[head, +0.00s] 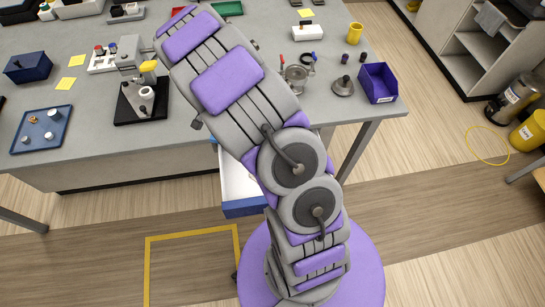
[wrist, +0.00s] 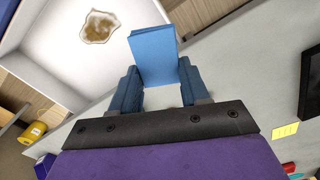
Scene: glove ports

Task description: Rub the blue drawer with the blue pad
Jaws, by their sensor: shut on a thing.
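The blue drawer (head: 245,208) is pulled out from under the grey bench in the head view, partly hidden behind my arm. Its white inside (wrist: 60,50) fills the upper left of the wrist view. A brown stain (wrist: 98,27) lies on the drawer's white bottom. My gripper (wrist: 158,86) is shut on the blue pad (wrist: 155,54), which sticks out beyond the fingers. The pad appears beside the stain in the picture; I cannot tell whether it touches the drawer.
The grey bench (head: 190,140) holds a black-based device (head: 140,98), a blue tray (head: 42,130) and a purple bin (head: 378,82). A yellow bin (head: 528,130) stands at the far right. The wooden floor left of the drawer is clear, with yellow tape (head: 190,232).

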